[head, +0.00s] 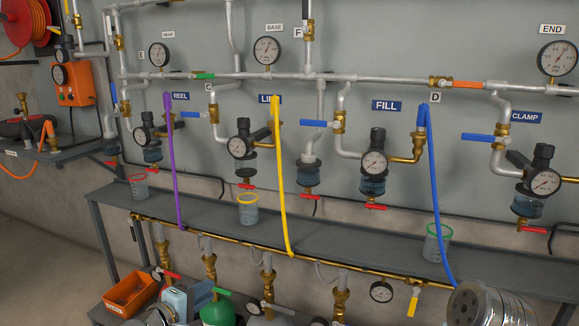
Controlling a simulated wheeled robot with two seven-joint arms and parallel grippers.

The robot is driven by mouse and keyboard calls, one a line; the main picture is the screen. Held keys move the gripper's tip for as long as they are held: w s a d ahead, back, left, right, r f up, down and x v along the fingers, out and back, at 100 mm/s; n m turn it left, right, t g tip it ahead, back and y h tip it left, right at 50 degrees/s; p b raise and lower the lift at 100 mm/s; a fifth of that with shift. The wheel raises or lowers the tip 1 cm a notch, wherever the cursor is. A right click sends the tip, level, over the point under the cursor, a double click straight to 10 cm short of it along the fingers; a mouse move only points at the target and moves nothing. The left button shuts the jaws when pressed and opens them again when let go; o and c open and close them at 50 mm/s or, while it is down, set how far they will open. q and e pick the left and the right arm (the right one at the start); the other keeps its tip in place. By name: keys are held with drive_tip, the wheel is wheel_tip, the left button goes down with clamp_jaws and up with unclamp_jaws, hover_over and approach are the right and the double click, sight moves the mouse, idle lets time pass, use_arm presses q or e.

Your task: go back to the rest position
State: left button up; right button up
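I make out no gripper fingers of either arm in the head view, so I cannot see what either gripper holds. The wall piping has labelled stations. A purple hose (173,160) hangs by the REEL label (181,97), a yellow hose (280,175) by the line label (269,99), and a blue hose (433,195) by the FILL label (386,105). All three reach down past the grey shelf.
A grey shelf (330,237) runs along the wall with a red-rimmed cup (139,188), a yellow-rimmed cup (248,211) and a green-rimmed cup (436,245). Below are an orange bin (130,292) and a green tank (217,313). A metallic cylinder (488,307) stands at bottom right.

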use_arm(q)
drive_tip(key=s+d+f+m+g, duration=0.25)
drive_tip(key=s+d+f, duration=0.25)
drive_tip(key=f, duration=0.5)
drive_tip(key=s+d+f+m+g, duration=0.2)
drive_tip(key=s+d+f+g, duration=0.25)
drive_tip(key=f, duration=0.55)
drive_tip(key=s+a+f+m+g+y, duration=0.1)
drive_tip(key=s+f+m+g+y, duration=0.2)
drive_tip(key=s+f, duration=1.1)
drive_tip(key=s+m+g, duration=0.1)
drive_tip(key=m+g, duration=0.1)
drive_tip(key=m, duration=0.1)
drive_tip(key=shift+s+g, duration=0.2)
drive_tip(key=shift+g, duration=0.2)
